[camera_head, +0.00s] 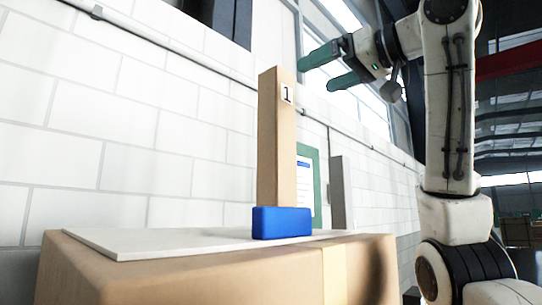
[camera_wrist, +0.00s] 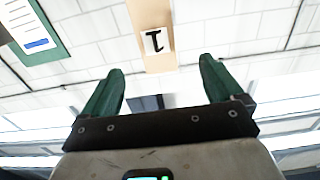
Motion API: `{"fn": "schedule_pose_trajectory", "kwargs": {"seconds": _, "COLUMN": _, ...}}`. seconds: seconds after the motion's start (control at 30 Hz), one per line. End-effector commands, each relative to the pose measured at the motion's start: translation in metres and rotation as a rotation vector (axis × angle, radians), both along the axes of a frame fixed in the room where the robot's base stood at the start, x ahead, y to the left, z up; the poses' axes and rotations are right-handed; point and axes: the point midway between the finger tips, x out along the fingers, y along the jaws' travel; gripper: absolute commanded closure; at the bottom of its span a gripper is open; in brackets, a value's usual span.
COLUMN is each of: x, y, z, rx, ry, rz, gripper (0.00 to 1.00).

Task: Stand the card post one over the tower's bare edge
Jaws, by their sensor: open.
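The card post one (camera_head: 277,150) is a tall tan post with a label "1" near its top. It stands upright in a blue block (camera_head: 282,223) on a white board. My gripper (camera_head: 318,73) is open and empty, at about the height of the post's top and to its right in the head view. In the wrist view the post (camera_wrist: 150,18) shows ahead of my gripper (camera_wrist: 165,68), its label upside down, with the fingers apart and clear of it. I cannot make out a separate tower or its bare edge.
The white board (camera_head: 150,240) lies on a large cardboard box (camera_head: 200,282). A white block wall (camera_head: 120,120) stands behind, with a green-framed notice (camera_head: 306,185) and a grey panel (camera_head: 341,190). The board left of the post is clear.

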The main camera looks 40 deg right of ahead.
Motion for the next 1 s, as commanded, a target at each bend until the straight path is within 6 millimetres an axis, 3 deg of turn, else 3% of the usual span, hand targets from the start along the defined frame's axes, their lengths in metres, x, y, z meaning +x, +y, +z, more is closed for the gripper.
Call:
{"fn": "schedule_pose_trajectory", "kwargs": {"seconds": 0.1, "x": 0.019, "y": 0.0, "z": 0.002, "rx": 0.002, "ry": 0.002, "rz": 0.0, "gripper": 0.06}}
{"fn": "schedule_pose_trajectory", "kwargs": {"seconds": 0.37, "x": 0.038, "y": -0.001, "z": 0.002, "rx": 0.001, "ry": 0.002, "rz": 0.0, "gripper": 0.06}}
{"fn": "schedule_pose_trajectory", "kwargs": {"seconds": 0.63, "x": 0.074, "y": -0.003, "z": 0.002, "rx": 0.001, "ry": 0.002, "rz": 0.0, "gripper": 0.06}}
{"fn": "schedule_pose_trajectory", "kwargs": {"seconds": 1.0, "x": 0.083, "y": -0.002, "z": -0.001, "rx": 0.0, "ry": 0.0, "rz": 0.0, "gripper": 0.08}}
